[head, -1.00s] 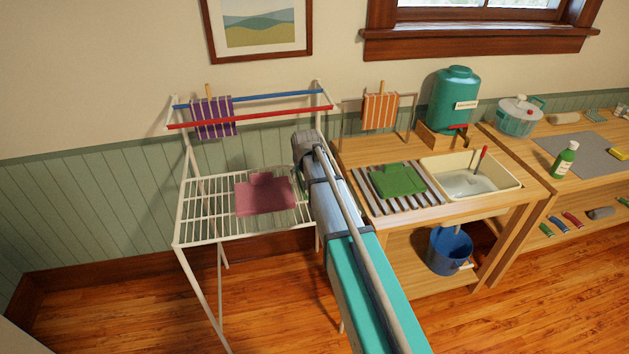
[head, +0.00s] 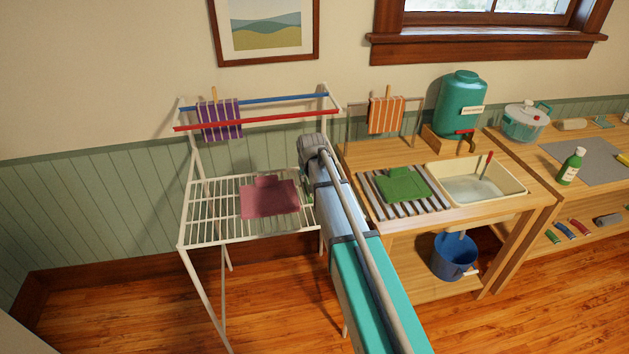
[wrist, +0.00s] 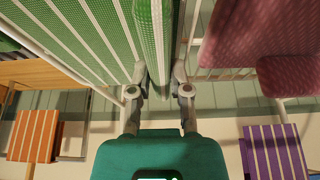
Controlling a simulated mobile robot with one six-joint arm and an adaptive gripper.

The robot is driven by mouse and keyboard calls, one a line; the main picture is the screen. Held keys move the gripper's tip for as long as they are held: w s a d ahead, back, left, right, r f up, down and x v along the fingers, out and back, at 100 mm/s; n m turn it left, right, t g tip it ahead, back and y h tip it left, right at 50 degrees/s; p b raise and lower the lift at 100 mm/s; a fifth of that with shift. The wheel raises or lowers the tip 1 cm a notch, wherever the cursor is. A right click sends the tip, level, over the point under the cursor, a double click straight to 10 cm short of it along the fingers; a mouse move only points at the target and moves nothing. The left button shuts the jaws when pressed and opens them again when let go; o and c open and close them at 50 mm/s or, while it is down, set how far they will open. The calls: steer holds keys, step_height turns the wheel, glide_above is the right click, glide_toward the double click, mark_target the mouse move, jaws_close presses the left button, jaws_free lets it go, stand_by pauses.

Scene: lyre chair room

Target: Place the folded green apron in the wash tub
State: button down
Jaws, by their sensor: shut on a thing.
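A folded green apron (head: 403,187) lies flat on the slatted drainer of the wooden washstand, just left of the wash tub. The wash tub (head: 506,181) is a cream basin set in the stand, with a red-handled tool in it. In the wrist view, my gripper (wrist: 158,76) is shut on a green cloth with pale stripes (wrist: 152,35), whose woven panel spreads to the upper left. In the head view my arm hides my gripper and most of this cloth, near the drying rack's right side.
A white drying rack (head: 205,240) holds a folded maroon cloth (head: 268,199) and a purple striped towel (head: 219,121). An orange striped towel (head: 386,116) hangs behind the washstand (head: 390,155). A teal water container (head: 461,100) stands behind the tub; a blue bucket (head: 453,258) sits below.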

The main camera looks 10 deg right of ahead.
steer(key=shift+r, duration=0.1)
step_height(320, 180, up, 3)
steer(key=p, duration=0.3)
steer(key=s+d+r+p, duration=0.9)
steer(key=s+p, duration=0.1)
steer(key=shift+s+d+r, duration=0.15)
steer(key=shift+s+r, duration=0.1)
steer(key=shift+r, duration=0.15)
stand_by(0.5)
step_height(320, 180, down, 3)
steer(key=b, duration=0.3)
